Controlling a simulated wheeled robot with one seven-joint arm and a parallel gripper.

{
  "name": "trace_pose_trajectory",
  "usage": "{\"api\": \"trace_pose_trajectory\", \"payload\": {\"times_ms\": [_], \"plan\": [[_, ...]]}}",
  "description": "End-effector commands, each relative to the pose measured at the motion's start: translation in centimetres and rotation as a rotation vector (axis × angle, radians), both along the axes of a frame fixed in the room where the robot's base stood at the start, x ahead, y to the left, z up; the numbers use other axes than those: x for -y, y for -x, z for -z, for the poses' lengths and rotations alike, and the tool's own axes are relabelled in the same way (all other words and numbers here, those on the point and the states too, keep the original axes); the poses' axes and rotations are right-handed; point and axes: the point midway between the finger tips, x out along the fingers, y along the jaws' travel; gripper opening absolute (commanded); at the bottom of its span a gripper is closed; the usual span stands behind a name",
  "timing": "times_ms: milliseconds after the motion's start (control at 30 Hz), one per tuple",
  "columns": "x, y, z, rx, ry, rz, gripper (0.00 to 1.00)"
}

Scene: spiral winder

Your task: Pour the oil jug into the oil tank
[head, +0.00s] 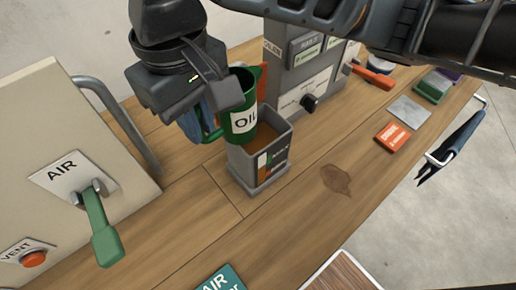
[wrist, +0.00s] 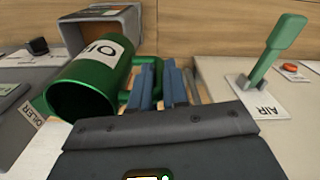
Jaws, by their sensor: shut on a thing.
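The green oil jug (head: 240,118), with a white OIL label, looks roughly upright in the head view. Its lower end overlaps the opening of a grey open-topped box (head: 240,168); I cannot tell if they touch. The box has a brown inside and a coloured strip on its front. My gripper (wrist: 168,88) is shut on the handle of the jug (wrist: 92,85), with its blue fingers on either side. In the wrist view the jug's open mouth faces the lower left and looks dark inside. I cannot tell whether the grey box is the oil tank.
A grey cabinet (head: 290,92) marked OILER stands behind the box, with a black knob. A cream panel with a green AIR lever (head: 100,225) and a red button (head: 34,258) is at left. An orange block (head: 392,137) lies at right.

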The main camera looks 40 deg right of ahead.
Motion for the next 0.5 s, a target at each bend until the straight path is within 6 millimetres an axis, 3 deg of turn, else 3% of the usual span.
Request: {"api": "trace_pose_trajectory", "payload": {"times_ms": [167,500], "plan": [[0.0,0.0,-0.4,0.002,0.000,0.000,0.00],[0.0,-0.1,-3.5,0.003,-0.001,0.000,0.00]]}}
